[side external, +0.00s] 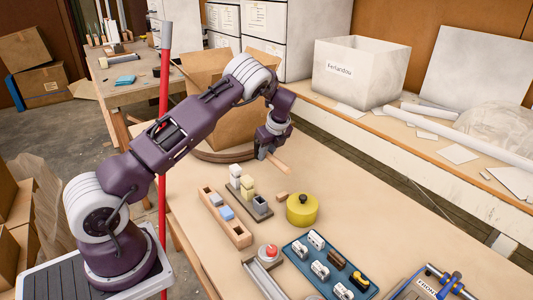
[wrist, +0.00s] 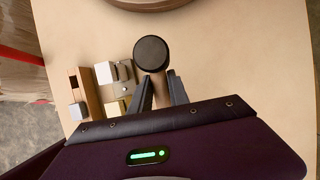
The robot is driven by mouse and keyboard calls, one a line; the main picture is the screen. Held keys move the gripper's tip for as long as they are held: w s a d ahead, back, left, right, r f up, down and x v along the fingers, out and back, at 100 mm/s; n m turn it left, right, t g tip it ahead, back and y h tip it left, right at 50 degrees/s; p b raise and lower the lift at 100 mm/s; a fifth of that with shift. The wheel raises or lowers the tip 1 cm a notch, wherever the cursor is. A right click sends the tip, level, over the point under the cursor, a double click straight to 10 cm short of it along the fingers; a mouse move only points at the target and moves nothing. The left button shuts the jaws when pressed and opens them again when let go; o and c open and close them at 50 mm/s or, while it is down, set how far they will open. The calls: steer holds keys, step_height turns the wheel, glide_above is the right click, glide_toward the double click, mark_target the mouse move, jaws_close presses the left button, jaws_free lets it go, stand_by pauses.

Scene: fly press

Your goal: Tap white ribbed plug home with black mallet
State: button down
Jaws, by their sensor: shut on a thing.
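My gripper (side external: 262,153) is shut on the wooden handle of the black mallet and holds it above the table. In the wrist view the mallet's round black head (wrist: 151,53) faces the camera, and its handle (wrist: 160,88) runs down between the fingers (wrist: 162,95). In the side view the handle sticks out to the right, and the head cannot be made out. A white block (side external: 235,171), probably the white ribbed plug, stands at the far end of a dark base; it also shows in the wrist view (wrist: 105,72), left of the mallet head. Its ribs are too small to confirm.
A cream block (side external: 248,184) and a grey block (side external: 260,202) share the base. A yellow lidded pot (side external: 302,210), a red button (side external: 268,252) and a blue tray (side external: 298,252) are nearer. Table right of the mallet is clear.

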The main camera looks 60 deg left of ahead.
stand_by(0.3)
steer(key=s+r+n+g, duration=0.1)
steer(key=s+n+g, duration=0.1)
steer(key=s+n, duration=0.5)
steer(key=shift+s+a+r+g+h, duration=0.3)
steer(key=shift+s+a+r+h, duration=0.05)
steer(key=shift+a+h, duration=0.1)
steer(key=shift+f, duration=0.15)
steer(key=shift+f, duration=1.4)
steer(key=shift+r, duration=0.1)
steer(key=shift+r, duration=1.05)
steer(key=shift+f, duration=0.1)
